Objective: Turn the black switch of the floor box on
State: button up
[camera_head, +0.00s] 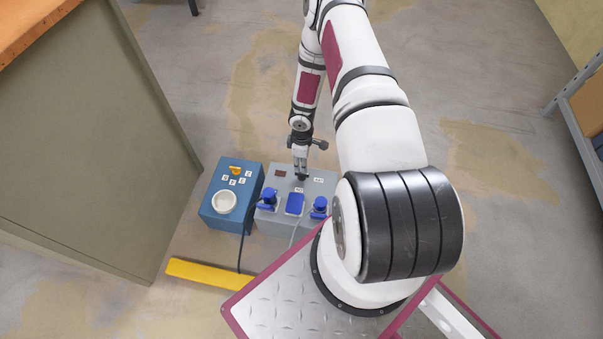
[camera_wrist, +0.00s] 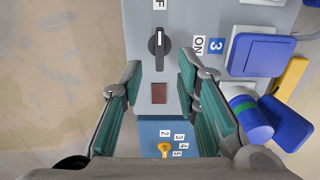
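The grey floor box (camera_head: 262,222) stands on the floor and fills the middle of the wrist view (camera_wrist: 135,20). Its black switch (camera_wrist: 159,48) is a round knob with a raised bar. The bar's white line points up in the wrist view, towards a label cut off at the edge with an "F" showing. The "ON" label (camera_wrist: 199,44) is to the right of the knob. A dark red window (camera_wrist: 158,93) is below it and looks unlit. My gripper (camera_wrist: 160,66) is open, with its fingers to the left and right of the switch. I cannot tell whether they touch it.
Blue plugs and covers (camera_wrist: 262,55) sit on the box to the right of my gripper. A blue box (camera_head: 215,215) with a yellow knob (camera_head: 236,170) and white socket stands beside it. A yellow bar (camera_head: 210,274) lies in front. A cabinet (camera_head: 90,140) is at left.

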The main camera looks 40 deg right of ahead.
notch_tip(320, 180, down, 6)
jog(key=shift+f+b, duration=0.1)
jog(key=shift+b, duration=0.8)
grip_shut()
